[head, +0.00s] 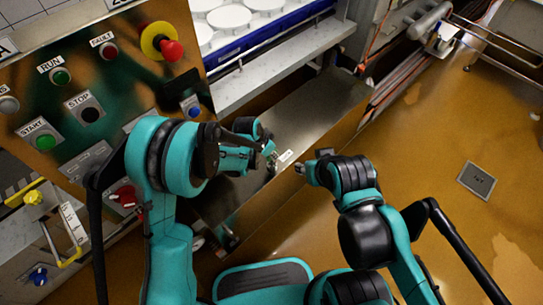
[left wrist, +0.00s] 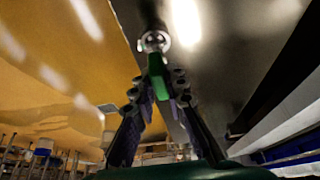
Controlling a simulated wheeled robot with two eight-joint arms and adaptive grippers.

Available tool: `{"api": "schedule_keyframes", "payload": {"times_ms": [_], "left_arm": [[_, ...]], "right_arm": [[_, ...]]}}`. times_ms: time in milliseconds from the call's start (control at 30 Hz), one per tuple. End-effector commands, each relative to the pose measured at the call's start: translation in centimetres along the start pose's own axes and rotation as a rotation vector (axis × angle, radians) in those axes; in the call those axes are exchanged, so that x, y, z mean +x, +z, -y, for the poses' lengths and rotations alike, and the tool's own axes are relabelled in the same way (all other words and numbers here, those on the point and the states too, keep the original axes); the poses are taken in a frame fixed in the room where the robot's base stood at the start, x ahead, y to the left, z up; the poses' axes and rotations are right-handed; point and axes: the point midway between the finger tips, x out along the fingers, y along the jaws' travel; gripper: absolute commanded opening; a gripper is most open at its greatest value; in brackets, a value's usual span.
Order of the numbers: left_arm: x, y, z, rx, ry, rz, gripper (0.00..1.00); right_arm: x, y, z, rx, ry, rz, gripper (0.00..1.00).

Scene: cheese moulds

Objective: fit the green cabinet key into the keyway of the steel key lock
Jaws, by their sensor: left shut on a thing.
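My left gripper (head: 268,152) reaches over the steel ledge in the head view. In the left wrist view, my left gripper (left wrist: 165,110) is shut on the green cabinet key (left wrist: 157,84), whose green part stands up between the fingers. Just beyond the key is a small round bright metal piece (left wrist: 153,42), which looks like the steel key lock. The key points towards it; I cannot tell whether its tip is touching or inside the keyway. In the head view the key and lock are too small to make out. My right gripper (head: 303,168) is right of the left one, its fingers unclear.
A control panel (head: 125,60) with labelled buttons and a red emergency knob (head: 170,48) stands at left. A blue tray (head: 262,38) of white moulds is behind. A steel ledge (head: 310,110) runs below it. The brown floor (head: 430,130) at right is open, with a drain (head: 477,180).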

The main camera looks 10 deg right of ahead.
Motion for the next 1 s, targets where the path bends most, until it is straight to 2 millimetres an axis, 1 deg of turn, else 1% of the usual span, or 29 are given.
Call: {"api": "schedule_keyframes", "payload": {"times_ms": [233, 600, 733, 767, 800, 833, 1000], "left_arm": [[0.0, 0.0, 0.0, 0.0, 0.0, 0.0, 0.0], [1.1, 0.5, 0.0, 0.0, 0.0, 0.0, 0.0], [1.1, 0.5, 0.0, 0.0, 0.0, 0.0, 0.0], [1.1, 0.5, 0.0, 0.0, 0.0, 0.0, 0.21], [1.1, 0.5, 0.0, 0.0, 0.0, 0.0, 0.31], [1.1, 0.5, 0.0, 0.0, 0.0, 0.0, 0.34], [1.1, 0.5, 0.0, 0.0, 0.0, 0.0, 0.34]], "right_arm": [[0.0, 0.0, 0.0, 0.0, 0.0, 0.0, 0.4], [1.0, 0.7, 0.0, 0.0, 0.0, 0.0, 0.4], [0.9, 0.7, 0.0, 0.0, 0.0, 0.0, 0.4], [0.9, 0.7, 0.0, 0.0, 0.0, 0.0, 0.4], [0.9, 0.7, 0.0, 0.0, 0.0, 0.0, 0.4], [0.9, 0.7, 0.0, 0.0, 0.0, 0.0, 0.4], [0.9, 0.6, 0.0, 0.0, 0.0, 0.0, 0.4]]}}
